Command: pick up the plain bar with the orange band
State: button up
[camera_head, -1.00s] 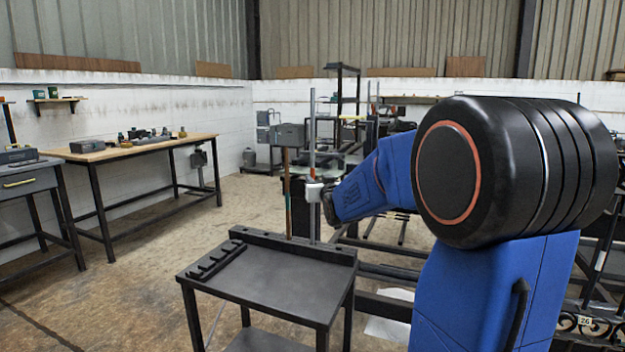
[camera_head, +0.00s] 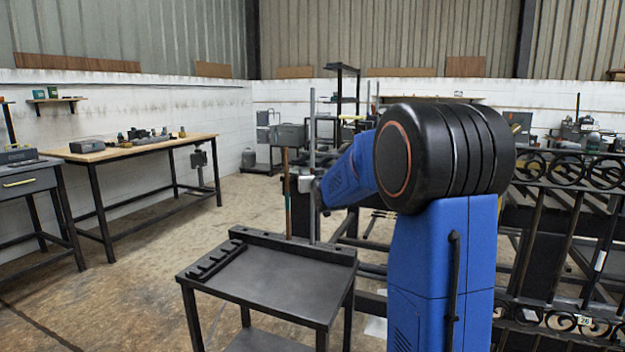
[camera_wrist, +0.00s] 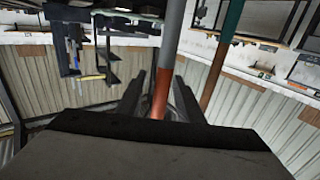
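A plain grey bar with an orange band (camera_wrist: 161,92) stands upright in the wrist view, between the two fingers of my gripper (camera_wrist: 160,88). Gaps show between the bar and the fingers, so the gripper looks open around it. In the head view the grey bar (camera_head: 312,130) rises from the rear of a dark table (camera_head: 275,285). My gripper (camera_head: 308,184) is beside its middle there, partly hidden by my blue arm. The orange band cannot be made out in the head view.
A second bar, brown with a green part (camera_head: 287,205), stands close to the left of the grey one; it also shows in the wrist view (camera_wrist: 224,50). A dark slotted block (camera_head: 215,262) lies on the table. An ornate black gate (camera_head: 565,240) stands at right.

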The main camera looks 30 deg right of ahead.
grip_shut()
jog(key=shift+r, duration=0.1)
dwell(1.3)
